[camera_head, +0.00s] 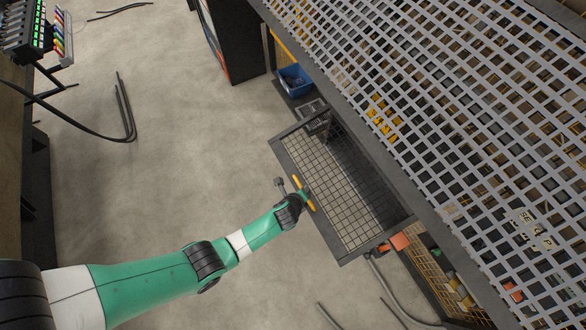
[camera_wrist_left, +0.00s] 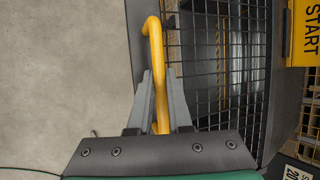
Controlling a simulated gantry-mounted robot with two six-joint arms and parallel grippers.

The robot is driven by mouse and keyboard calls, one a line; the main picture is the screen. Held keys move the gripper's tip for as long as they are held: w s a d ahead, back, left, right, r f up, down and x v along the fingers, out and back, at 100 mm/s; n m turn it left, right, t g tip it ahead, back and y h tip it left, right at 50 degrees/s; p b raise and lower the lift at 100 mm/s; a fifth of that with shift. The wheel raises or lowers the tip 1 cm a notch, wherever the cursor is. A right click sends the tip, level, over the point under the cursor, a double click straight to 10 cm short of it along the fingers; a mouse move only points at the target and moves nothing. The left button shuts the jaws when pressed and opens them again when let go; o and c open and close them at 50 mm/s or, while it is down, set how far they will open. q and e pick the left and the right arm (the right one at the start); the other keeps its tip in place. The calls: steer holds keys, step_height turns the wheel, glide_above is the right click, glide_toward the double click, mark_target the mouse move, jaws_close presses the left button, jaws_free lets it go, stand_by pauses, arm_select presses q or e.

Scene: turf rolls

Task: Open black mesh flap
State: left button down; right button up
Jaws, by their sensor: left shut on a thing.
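The black mesh flap (camera_head: 335,180) is a dark-framed wire grid panel below the grey lattice, in the middle of the head view. Its mesh (camera_wrist_left: 225,70) also fills the right half of the left wrist view. A yellow bar handle (camera_head: 311,206) sits on the flap's left frame edge. My left gripper (camera_head: 303,196) is at this handle. In the left wrist view, its two grey fingers (camera_wrist_left: 160,105) are shut around the yellow handle (camera_wrist_left: 153,45), one on each side. The flap's far edge is partly hidden under the lattice. My right gripper is not in view.
A grey lattice panel (camera_head: 450,110) covers the upper right. A blue bin (camera_head: 295,80) stands behind the flap. A yellow START sign (camera_wrist_left: 303,35) is at the upper right of the left wrist view. The concrete floor (camera_head: 180,130) left of the flap is mostly clear.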

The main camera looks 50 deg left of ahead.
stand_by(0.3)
arm_select(q)
steer(key=c, duration=0.8)
jaws_free()
steer(key=shift+w, duration=0.1)
steer(key=shift+c, duration=0.2)
